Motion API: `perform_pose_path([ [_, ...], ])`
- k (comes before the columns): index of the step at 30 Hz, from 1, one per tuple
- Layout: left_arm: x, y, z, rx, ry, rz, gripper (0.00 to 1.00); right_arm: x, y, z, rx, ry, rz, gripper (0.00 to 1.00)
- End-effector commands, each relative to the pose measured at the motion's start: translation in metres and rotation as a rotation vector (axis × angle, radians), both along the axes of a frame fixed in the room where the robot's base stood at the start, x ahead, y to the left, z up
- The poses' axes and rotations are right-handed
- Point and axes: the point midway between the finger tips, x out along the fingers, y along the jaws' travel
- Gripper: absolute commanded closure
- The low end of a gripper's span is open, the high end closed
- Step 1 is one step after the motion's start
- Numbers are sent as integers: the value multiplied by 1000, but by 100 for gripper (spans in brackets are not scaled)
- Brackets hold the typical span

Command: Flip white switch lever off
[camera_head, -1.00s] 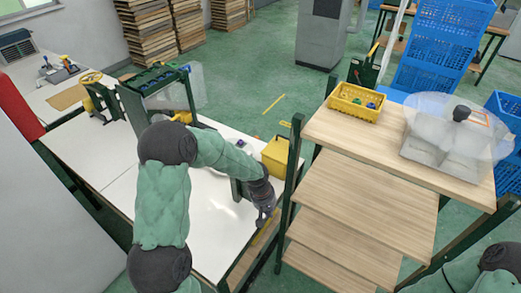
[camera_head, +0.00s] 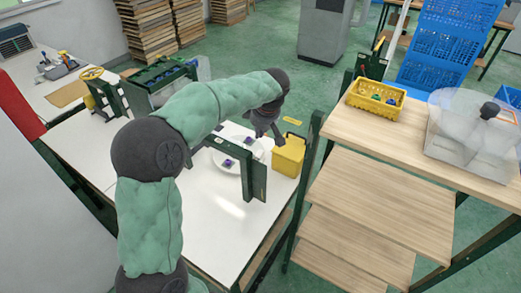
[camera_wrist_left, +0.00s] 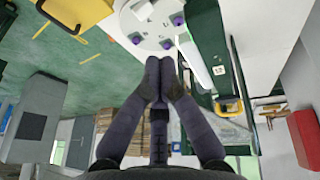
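My left gripper (camera_head: 266,130) hangs over the far right part of the white table (camera_head: 208,232), above the edge of a round white disc (camera_head: 222,158) and left of a yellow box (camera_head: 289,157). In the left wrist view its fingertips (camera_wrist_left: 160,72) meet, with nothing visible between them. The disc (camera_wrist_left: 128,22) there carries several purple-topped pieces, just beyond the fingertips and apart from them. A pale bar (camera_wrist_left: 196,62) lies to the right of the fingertips; I cannot tell whether it is the white switch lever. No lever is clearly recognisable in the head view. My right gripper is out of view.
A dark green upright panel (camera_head: 254,176) stands on the table beside the disc, under my left arm. A wooden shelf unit (camera_head: 392,150) with a yellow crate (camera_head: 371,104) stands to the right. The table's near part is clear.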

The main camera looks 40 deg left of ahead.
Motion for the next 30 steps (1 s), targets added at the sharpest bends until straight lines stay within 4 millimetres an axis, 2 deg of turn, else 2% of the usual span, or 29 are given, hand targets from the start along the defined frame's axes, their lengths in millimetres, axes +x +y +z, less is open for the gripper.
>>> perform_pose_path([
  [8, 1, 2, -8, -1, 2, -1, 100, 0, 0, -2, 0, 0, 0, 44],
  [11, 3, 6, -20, -1, 3, -1, 100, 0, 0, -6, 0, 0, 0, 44],
  [24, 14, 31, -97, -2, 3, -1, 100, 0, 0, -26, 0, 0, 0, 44],
  [30, 28, 32, -120, -2, 2, -3, 100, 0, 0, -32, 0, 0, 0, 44],
])
